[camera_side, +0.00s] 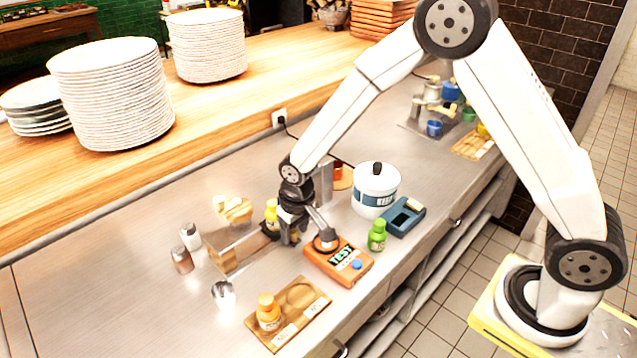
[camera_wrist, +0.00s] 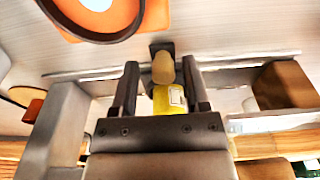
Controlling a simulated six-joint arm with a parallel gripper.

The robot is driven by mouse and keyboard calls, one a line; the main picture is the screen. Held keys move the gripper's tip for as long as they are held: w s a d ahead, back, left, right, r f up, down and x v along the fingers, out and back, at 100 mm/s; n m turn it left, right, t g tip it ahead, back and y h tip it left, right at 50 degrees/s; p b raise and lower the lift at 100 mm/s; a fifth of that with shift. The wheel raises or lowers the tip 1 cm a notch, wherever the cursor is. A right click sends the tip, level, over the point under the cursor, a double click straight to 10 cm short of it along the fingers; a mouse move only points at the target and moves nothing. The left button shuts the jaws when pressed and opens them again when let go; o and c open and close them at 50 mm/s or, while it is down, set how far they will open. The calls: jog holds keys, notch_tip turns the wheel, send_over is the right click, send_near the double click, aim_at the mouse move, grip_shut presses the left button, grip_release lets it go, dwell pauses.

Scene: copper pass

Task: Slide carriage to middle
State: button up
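A yellow bottle (camera_wrist: 170,99) with a white label stands at a low rail (camera_wrist: 225,66). A tan rounded knob (camera_wrist: 163,70) on a dark plate (camera_wrist: 161,47) shows just in front of it. I take the knob and plate as part of the carriage. My gripper (camera_wrist: 159,63) has its fingers apart on either side of the knob, with a visible gap on each side. In the side view my gripper (camera_side: 290,238) points down beside the yellow bottle (camera_side: 271,215) and hides much of the rail and carriage. A wooden block (camera_side: 222,260) is at the rail's near-left end.
An orange TEST device (camera_side: 340,262) sits close to my gripper's right. A white pot (camera_side: 376,190), green bottle (camera_side: 377,236) and blue tray (camera_side: 404,217) stand farther right. Shakers (camera_side: 190,237) and a wooden board (camera_side: 302,298) lie left and in front. The counter's far left is clear.

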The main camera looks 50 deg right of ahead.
jog(key=shift+r, duration=0.1)
jog(key=shift+r, duration=2.9)
jog(key=shift+t, duration=0.3)
jog(key=s+d, duration=0.1)
jog(key=s, duration=0.1)
jog(key=s+d+r, duration=0.1)
jog(key=s+d, duration=0.1)
jog(key=s+d+r, duration=0.1)
jog(key=s+d, duration=0.1)
jog(key=shift+s+r, duration=0.15)
jog(key=shift+s, duration=0.05)
jog(key=s+d, duration=0.4)
jog(key=s, duration=0.5)
jog(key=shift+s+d+r+t, duration=0.15)
jog(key=shift+s+r+t, duration=0.15)
jog(key=shift+s, duration=0.1)
